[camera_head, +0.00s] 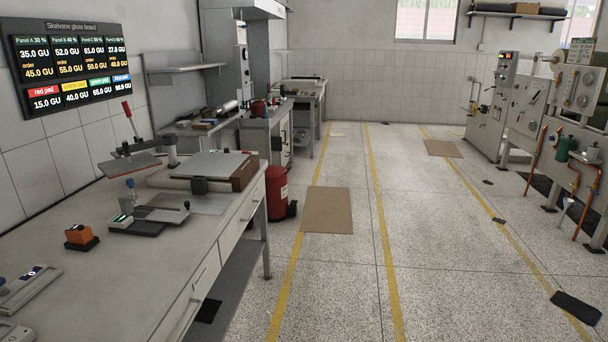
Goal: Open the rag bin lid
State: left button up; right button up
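A red cylindrical bin (277,196), which looks like the rag bin, stands upright on the floor at the far end of the near workbench. A dark part sits low on its right side. The bench corner overlaps its left side. Its top is small in view, and I cannot clearly tell the lid's state. Neither of my grippers is in view.
The near workbench (130,270) fills the lower left and carries a press (140,155) and small devices. Brown mats (328,210) lie on the floor. Machines with pipes (560,120) line the right. The yellow-lined aisle between is mostly clear.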

aim_at(272, 172)
jog(key=i+l+z, duration=0.1)
jog(key=i+z, duration=0.25)
jog(key=i, duration=2.35)
jog(key=i+l, duration=0.1)
jog(key=i, duration=5.25)
jog(key=i+u, duration=0.45)
jog(key=i, duration=0.15)
jog(key=i+l+u, duration=0.25)
jog(key=i+u, duration=0.2)
jog(key=i, duration=0.15)
jog(key=i+j+u, duration=0.4)
jog(key=i, duration=0.35)
jog(key=i+j+u, duration=0.2)
jog(key=i, duration=0.25)
jog(key=k+j+u, duration=0.1)
jog(key=u, duration=1.65)
